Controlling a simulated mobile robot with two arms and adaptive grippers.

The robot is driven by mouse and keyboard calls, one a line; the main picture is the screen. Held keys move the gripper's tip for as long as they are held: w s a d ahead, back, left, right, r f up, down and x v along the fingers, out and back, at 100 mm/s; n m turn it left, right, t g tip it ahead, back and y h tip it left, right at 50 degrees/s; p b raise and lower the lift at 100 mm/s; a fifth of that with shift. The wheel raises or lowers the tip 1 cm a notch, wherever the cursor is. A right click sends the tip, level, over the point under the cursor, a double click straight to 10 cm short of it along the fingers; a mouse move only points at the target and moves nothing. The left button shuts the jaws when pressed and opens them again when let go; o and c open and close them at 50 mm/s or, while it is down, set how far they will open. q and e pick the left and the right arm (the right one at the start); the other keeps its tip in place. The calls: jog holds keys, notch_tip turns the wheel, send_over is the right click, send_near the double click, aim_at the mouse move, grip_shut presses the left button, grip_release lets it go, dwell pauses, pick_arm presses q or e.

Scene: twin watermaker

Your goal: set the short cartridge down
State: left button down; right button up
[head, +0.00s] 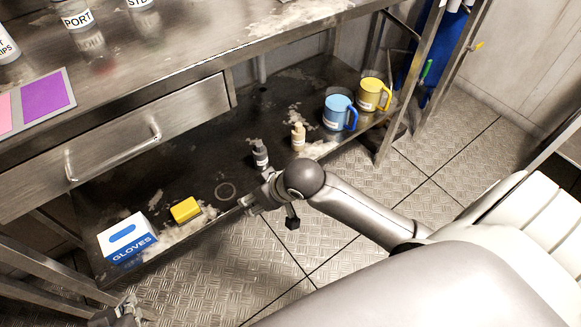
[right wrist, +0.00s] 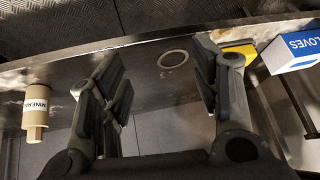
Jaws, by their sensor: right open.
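I cannot tell which is the short cartridge. The beige one also shows at the left of the right wrist view (right wrist: 38,108), its label partly readable as "MINERA". My right gripper (head: 250,203) is at the shelf's front edge, just in front of the grey bottle. In the right wrist view its fingers (right wrist: 160,95) are spread, with nothing held between them. The grey bottle is not distinct there. My left gripper (head: 125,312) is partly visible at the bottom left; its jaws are unclear.
A ring mark (head: 225,190) lies on bare shelf. Left of it are a yellow block (head: 185,210) and a gloves box (head: 127,239). A blue mug (head: 338,112) and a yellow mug (head: 372,94) stand at the right. A drawer (head: 120,150) overhangs the shelf.

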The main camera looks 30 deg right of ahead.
jog(key=s+d+r+t+h, duration=0.1)
jog(key=s+d+r, duration=0.1)
jog(key=s, duration=0.8)
jog(key=shift+s+d+t+h, duration=0.15)
jog(key=shift+s+t+h, duration=0.1)
jog(key=shift+t+h, duration=0.05)
pick_arm(q)
jog(key=shift+f, duration=0.1)
